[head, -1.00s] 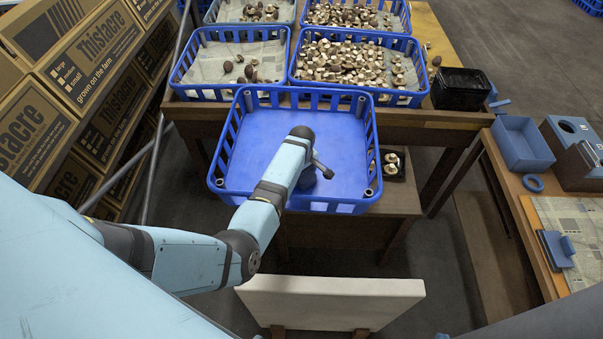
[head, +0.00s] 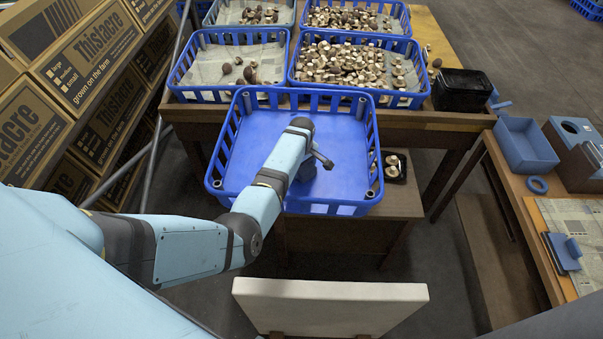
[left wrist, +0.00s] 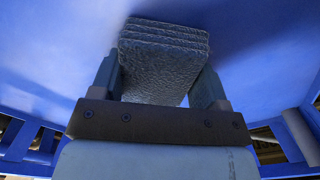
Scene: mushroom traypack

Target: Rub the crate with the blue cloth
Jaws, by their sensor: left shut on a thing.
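The blue crate (head: 342,183) is empty of mushrooms and stands on a low brown stand in the middle of the head view. My left arm reaches down into it, and my left gripper (left wrist: 160,80) is inside the crate. In the left wrist view the gripper is shut on the folded dark blue cloth (left wrist: 165,60). The cloth is against or just above the crate floor; I cannot tell which. In the head view my own wrist hides most of the cloth and the fingertips. My right gripper is not in view.
Crates of mushrooms, one nearly full (head: 415,98) and one sparse (head: 188,94), stand on the table behind. A black container (head: 461,92) stands to their right. A small dark tray of mushrooms (head: 400,175) is beside the crate. Cardboard boxes (head: 100,75) line the left. A pale seat (head: 330,292) is in front.

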